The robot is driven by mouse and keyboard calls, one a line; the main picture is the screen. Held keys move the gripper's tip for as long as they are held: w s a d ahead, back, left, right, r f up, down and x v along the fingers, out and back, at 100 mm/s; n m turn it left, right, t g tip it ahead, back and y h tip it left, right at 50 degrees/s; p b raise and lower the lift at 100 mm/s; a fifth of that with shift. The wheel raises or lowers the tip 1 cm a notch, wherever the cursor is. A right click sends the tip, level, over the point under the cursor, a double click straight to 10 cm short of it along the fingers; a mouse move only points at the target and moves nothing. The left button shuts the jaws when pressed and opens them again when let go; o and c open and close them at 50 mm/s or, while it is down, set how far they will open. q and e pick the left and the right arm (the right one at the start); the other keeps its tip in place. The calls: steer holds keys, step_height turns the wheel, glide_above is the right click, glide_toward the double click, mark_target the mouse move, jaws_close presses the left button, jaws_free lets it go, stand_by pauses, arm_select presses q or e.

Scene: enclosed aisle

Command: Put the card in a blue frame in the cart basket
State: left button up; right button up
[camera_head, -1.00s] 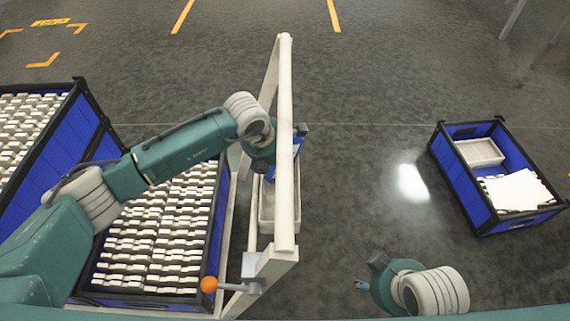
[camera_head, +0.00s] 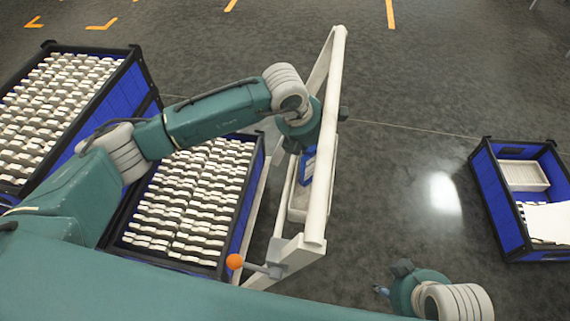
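A small blue-framed card (camera_head: 308,165) shows behind the white cart rail, just below the end of my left arm. The cart's pale basket (camera_head: 298,204) is directly below it. I cannot tell whether the card rests in the basket or hangs just above it. My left gripper is at the card, but its fingers are hidden by the wrist and the rail. My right gripper (camera_head: 382,291) is at the bottom, right of the cart, away from the card. Its fingertips are small and partly hidden by the wrist.
The white cart rail (camera_head: 324,150) and a lever with an orange ball (camera_head: 235,261) stand close to my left arm. Crates of white parts (camera_head: 262,160) (camera_head: 130,75) are at left. A blue crate (camera_head: 492,195) with a white tray is at right. The floor between is clear.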

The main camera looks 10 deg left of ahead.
arm_select(q)
steer(key=s+a, duration=0.8)
steer(key=shift+s+a+p, duration=0.2)
steer(key=shift+a+p, duration=0.1)
steer(key=shift+a, duration=0.05)
